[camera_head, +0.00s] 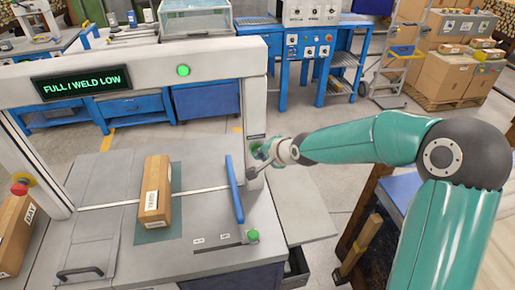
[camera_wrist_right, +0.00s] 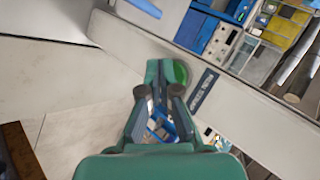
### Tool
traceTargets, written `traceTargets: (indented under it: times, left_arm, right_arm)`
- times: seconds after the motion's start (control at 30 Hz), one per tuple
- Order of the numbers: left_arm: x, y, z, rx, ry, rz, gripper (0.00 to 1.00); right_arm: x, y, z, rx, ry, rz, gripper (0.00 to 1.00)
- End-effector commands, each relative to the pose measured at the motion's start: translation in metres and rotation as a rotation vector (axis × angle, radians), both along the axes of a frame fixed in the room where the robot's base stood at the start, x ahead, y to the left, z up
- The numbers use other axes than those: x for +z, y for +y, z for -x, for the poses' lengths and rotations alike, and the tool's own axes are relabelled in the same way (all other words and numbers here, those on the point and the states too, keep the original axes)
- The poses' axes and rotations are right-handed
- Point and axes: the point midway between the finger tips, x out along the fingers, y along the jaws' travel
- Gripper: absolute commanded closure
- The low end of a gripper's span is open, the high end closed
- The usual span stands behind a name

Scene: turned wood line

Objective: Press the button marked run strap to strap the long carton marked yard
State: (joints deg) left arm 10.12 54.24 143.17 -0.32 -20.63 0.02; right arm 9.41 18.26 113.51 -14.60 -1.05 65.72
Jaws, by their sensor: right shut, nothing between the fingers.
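The long carton (camera_head: 154,185), with a white label that seems to read YARD, lies on a green patch of the strapping machine's table (camera_head: 100,215) under the arch. I see no strap around it. A green button (camera_head: 256,149) sits on the arch's right post below a dark label; it also shows in the right wrist view (camera_wrist_right: 181,73), its label too small to read surely. My right gripper (camera_head: 257,165) is shut and empty beside this post, close to the button and partly covering it. In the wrist view the fingers (camera_wrist_right: 160,95) overlap the button; contact cannot be told. My left gripper is out of view.
The arch display (camera_head: 82,84) reads FULL, WELD LOW, with a green lamp (camera_head: 183,70) to its right. A blue bar (camera_head: 234,190) stands right of the carton. Another green button (camera_head: 252,235) is at the table's front. A red button (camera_head: 19,188) and another carton (camera_head: 14,238) are left.

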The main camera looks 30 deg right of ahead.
Motion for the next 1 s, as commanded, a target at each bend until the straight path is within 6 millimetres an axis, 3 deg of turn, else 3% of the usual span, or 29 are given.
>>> traceTargets:
  times: [1.0]
  left_arm:
    - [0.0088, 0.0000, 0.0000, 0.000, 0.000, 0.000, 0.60]
  right_arm:
    - [0.0001, -0.0016, -0.0053, -0.001, -0.001, 0.000, 1.00]
